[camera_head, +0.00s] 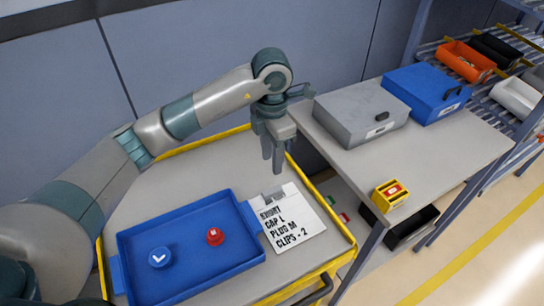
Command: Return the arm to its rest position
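My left arm (205,102) comes in from the left and reaches out over the yellow-edged cart. My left gripper (273,166) points down above the far right part of the cart, behind the white card. Its two fingers appear close together with nothing visible between them; the gap is hard to judge. My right gripper is not in view.
A blue tray (190,281) on the cart holds a blue cap (159,257) and a red cap (214,237). A printed card (290,222) lies beside it. The right bench (440,150) bears a grey box (358,115), a blue box (425,92) and a yellow holder (390,195).

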